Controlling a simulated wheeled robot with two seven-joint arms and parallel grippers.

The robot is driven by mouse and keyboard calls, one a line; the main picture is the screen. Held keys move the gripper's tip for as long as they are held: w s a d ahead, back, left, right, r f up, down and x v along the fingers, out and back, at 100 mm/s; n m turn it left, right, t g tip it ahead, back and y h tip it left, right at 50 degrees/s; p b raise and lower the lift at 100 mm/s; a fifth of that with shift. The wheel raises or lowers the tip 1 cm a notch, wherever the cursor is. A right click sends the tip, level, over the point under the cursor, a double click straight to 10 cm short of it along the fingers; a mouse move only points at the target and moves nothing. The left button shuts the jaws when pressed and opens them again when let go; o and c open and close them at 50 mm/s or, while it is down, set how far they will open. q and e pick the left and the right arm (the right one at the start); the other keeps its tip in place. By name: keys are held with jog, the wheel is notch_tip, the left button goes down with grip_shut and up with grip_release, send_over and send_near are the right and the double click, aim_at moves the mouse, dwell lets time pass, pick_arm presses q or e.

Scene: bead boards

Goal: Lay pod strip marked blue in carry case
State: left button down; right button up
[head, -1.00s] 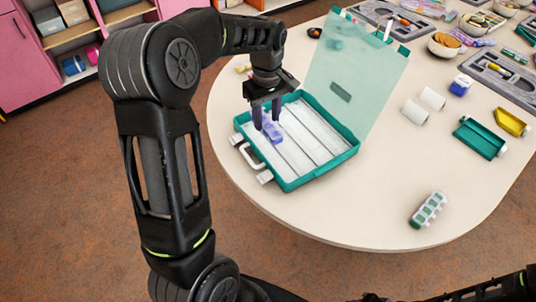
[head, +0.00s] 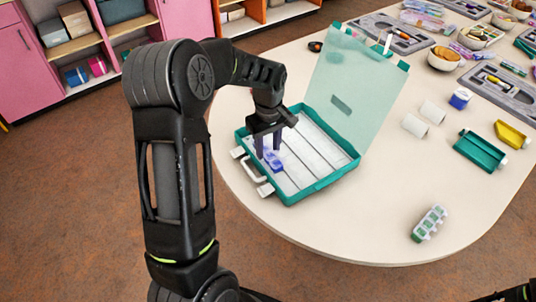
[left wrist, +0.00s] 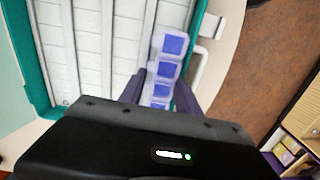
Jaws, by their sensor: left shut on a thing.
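The pod strip marked blue (head: 272,160) is whitish and translucent with blue squares on its lids. My left gripper (head: 267,153) is shut on it at the case's left side, and its fingers hide part of it. In the left wrist view the strip (left wrist: 172,44) sticks out beyond the fingertips (left wrist: 162,88), over or in the lane by the handle-side wall. I cannot tell whether it touches the case floor. The carry case (head: 322,184) is a teal tray with long white lanes, and its clear teal lid (head: 360,75) stands open.
A strip with green lids (head: 429,223) lies near the table's front edge. The table in front of the case is clear.

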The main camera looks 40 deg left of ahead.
aim_at(268, 149)
pick_arm(q)
jog(key=shift+f, duration=1.75)
jog(key=shift+f, duration=0.1)
jog(key=shift+f, duration=0.15)
jog(key=c, duration=0.9)
grip_release()
jog(key=shift+o, duration=0.2)
notch_tip(268, 149, up, 12)
jog(key=shift+r, duration=0.25)
